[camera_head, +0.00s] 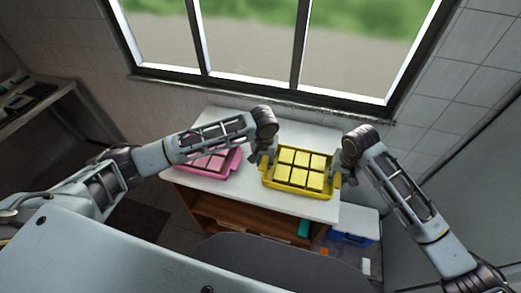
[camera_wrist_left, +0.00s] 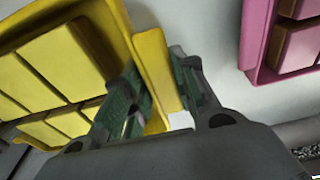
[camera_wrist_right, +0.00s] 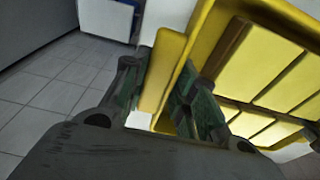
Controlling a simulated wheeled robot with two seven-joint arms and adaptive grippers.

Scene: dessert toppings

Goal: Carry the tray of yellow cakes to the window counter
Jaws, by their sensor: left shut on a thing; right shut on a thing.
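The yellow tray (camera_head: 293,190) holds several yellow cakes (camera_head: 300,160). It is over the white counter (camera_head: 318,128) below the window, near the front edge. I cannot tell whether it rests on the surface or is just above it. My left gripper (camera_head: 267,160) is shut on the tray's left handle, and the handle (camera_wrist_left: 155,65) shows between its fingers in the left wrist view. My right gripper (camera_head: 337,178) is shut on the right handle, seen as a yellow tab (camera_wrist_right: 165,65) in the right wrist view.
A pink tray (camera_head: 203,174) of pink cakes is on the counter to the left, partly hidden by my left arm. The window (camera_head: 265,98) is behind. A blue and white box (camera_head: 355,238) stands low at the right. A dark shelf (camera_head: 40,105) is far left.

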